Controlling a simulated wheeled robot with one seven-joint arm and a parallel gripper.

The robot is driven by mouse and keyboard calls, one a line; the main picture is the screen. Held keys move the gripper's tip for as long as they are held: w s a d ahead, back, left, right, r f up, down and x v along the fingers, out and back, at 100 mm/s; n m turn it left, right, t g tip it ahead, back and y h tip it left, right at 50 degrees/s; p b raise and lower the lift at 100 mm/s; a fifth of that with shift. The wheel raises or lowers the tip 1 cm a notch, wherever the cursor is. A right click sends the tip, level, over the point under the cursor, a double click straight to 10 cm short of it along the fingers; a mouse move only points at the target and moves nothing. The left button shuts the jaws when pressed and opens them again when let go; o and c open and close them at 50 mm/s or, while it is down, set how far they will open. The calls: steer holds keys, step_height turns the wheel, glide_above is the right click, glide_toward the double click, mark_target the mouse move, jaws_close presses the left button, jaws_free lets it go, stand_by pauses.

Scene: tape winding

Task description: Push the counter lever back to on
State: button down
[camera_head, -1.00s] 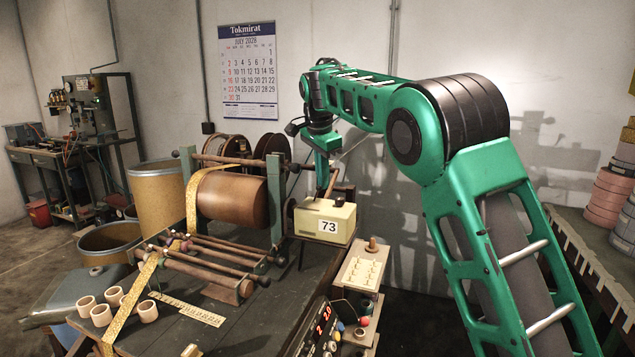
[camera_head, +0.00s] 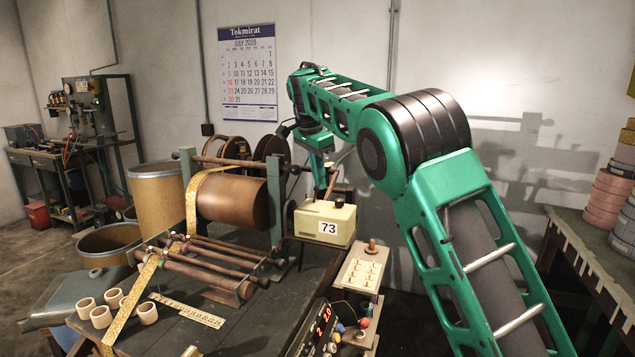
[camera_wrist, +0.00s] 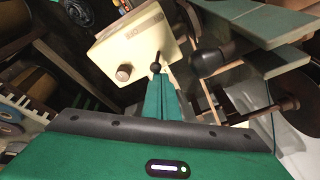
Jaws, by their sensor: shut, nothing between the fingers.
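The counter (camera_head: 322,228) is a cream box with a "73" plate, beside the winding drum in the head view. In the wrist view the counter (camera_wrist: 125,42) fills the upper middle, with a round brown knob (camera_wrist: 124,72) on its face. A thin lever (camera_head: 331,185) rises tilted from its top in the head view. In the wrist view a short dark rod with a ball end (camera_wrist: 156,68) stands at my fingertips. My gripper (camera_head: 319,189) is shut and empty, pointing down close above the counter; its green fingers (camera_wrist: 159,80) show in the wrist view. I cannot tell whether they touch the lever.
The drum (camera_head: 232,197) and its posts stand just left of the counter. Several paper cores (camera_head: 103,315) and a ruler (camera_head: 187,310) lie on the bench. The wall is close behind.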

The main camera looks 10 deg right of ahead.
steer(key=shift+w+a, duration=0.1)
steer(key=shift+a, duration=0.2)
steer(key=shift+w+a, duration=0.3)
steer(key=shift+a, duration=0.2)
steer(key=shift+d, duration=0.1)
steer(key=shift+r, duration=0.1)
steer(key=shift+r, duration=0.75)
steer(key=shift+d, duration=0.1)
